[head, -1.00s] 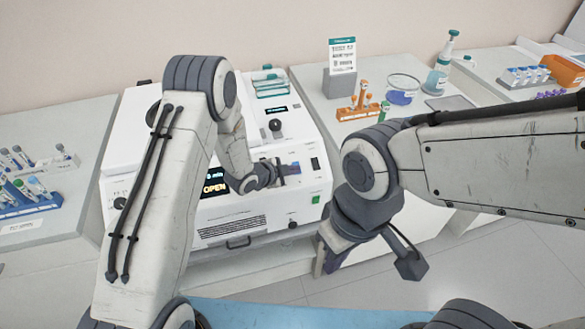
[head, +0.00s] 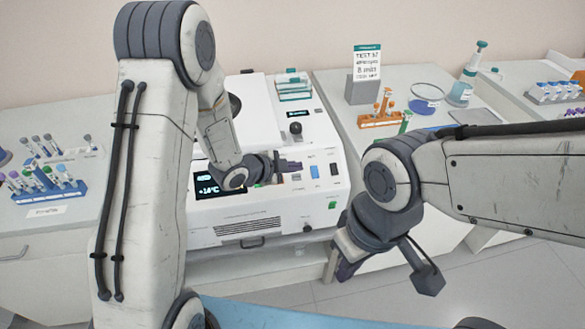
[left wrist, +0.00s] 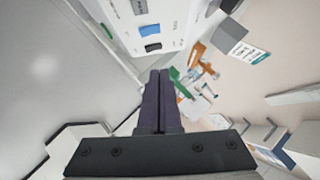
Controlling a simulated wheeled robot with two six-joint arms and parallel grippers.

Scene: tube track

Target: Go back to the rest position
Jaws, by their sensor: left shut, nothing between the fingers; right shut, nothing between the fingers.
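My left gripper (head: 297,166) is shut and empty, in front of the white machine's front panel (head: 280,215), just left of a blue button (head: 314,171). In the left wrist view its two dark fingers (left wrist: 158,78) lie together with nothing between them, and the panel with the blue button (left wrist: 149,30) shows beyond. I cannot tell its exact gap from the panel. My right gripper (head: 345,268) is shut and empty, pointing down in front of the right counter, its fingers partly hidden by its wrist.
The machine's display (head: 220,188) reads about +14°C. An orange rack (head: 380,120), a glass dish (head: 427,92), a bottle (head: 467,75) and a sign (head: 367,62) stand on the right counter. A blue tube rack (head: 48,188) is at left. Floor at lower right is clear.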

